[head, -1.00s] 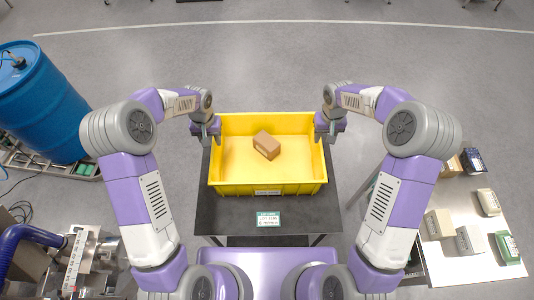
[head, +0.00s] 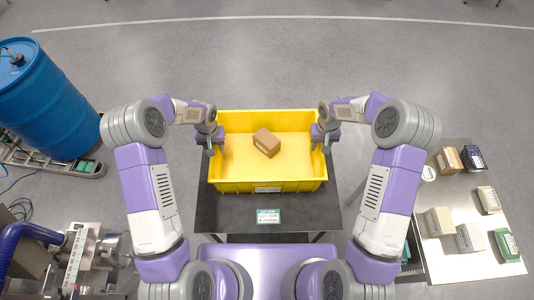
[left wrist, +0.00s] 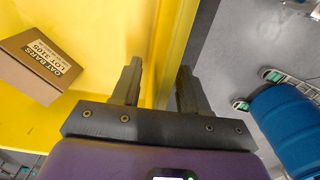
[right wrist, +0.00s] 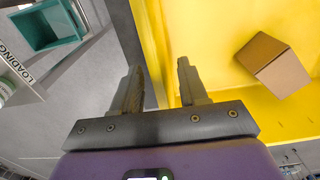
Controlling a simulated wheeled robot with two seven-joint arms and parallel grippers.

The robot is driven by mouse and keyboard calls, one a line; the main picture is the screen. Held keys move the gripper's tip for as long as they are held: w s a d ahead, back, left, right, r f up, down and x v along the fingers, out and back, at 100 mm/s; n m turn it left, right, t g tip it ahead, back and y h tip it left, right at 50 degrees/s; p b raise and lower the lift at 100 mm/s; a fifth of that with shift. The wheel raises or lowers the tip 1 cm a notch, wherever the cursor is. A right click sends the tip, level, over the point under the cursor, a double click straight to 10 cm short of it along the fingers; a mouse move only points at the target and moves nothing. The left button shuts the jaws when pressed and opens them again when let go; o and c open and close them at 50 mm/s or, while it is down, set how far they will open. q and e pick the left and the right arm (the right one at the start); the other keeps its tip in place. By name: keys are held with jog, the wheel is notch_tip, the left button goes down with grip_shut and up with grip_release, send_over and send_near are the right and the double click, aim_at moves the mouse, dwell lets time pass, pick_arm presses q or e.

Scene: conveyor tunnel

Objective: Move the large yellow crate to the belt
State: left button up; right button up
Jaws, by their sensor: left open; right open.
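The large yellow crate (head: 267,187) sits on a dark table (head: 215,213) in front of me, with one brown carton (head: 266,142) inside. The carton also shows in the left wrist view (left wrist: 40,62) and the right wrist view (right wrist: 275,65). My left gripper (head: 210,150) is open at the crate's left wall, and in the left wrist view its fingers (left wrist: 156,85) stand on either side of the wall's rim (left wrist: 178,45). My right gripper (head: 326,147) is open at the right wall, and its fingers (right wrist: 158,80) straddle that rim (right wrist: 152,40). Contact with the rim cannot be told.
A blue drum (head: 45,100) stands at the left beside a roller track (head: 60,165). A table (head: 450,235) at the right holds several small boxes. A teal bin (right wrist: 50,25) shows in the right wrist view. The floor beyond the crate is clear.

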pick_arm(q)
grip_shut()
pick_arm(e)
grip_shut()
pick_arm(q)
jog(key=shift+w+d+r, duration=0.1)
jog(key=shift+d, duration=0.05)
pick_arm(e)
jog(key=shift+w+a+r, duration=0.1)
jog(key=shift+a, duration=0.05)
dwell(0.7)
